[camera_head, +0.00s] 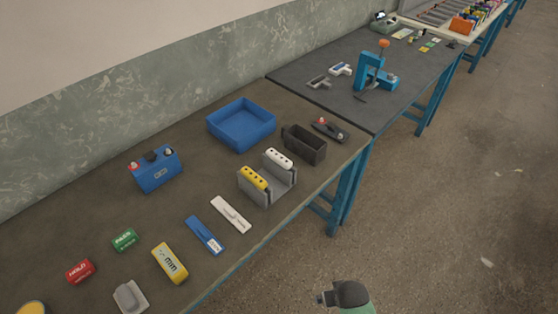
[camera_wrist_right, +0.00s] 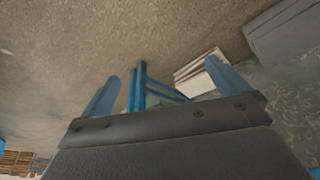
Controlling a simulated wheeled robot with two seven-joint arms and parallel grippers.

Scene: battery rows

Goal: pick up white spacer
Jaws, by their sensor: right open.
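In the head view two white things could be the white spacer, and I cannot tell which. One is a flat white strip (camera_head: 231,214) lying on the brown table near its front edge. The other is a white block with dark dots (camera_head: 280,158), standing in the grey holder (camera_head: 279,189) beside a yellow block (camera_head: 254,178) with similar dots. My right gripper (camera_wrist_right: 163,69) shows in the right wrist view, its two blue fingers wide apart and nothing between them. It is away from both white things. My left gripper is not in view.
A blue strip (camera_head: 205,235) and a yellow "mm" block (camera_head: 170,263) lie near the white strip. A blue tray (camera_head: 241,125), a black open box (camera_head: 304,144) and a blue battery (camera_head: 155,169) stand farther back. Bare floor lies right of the table.

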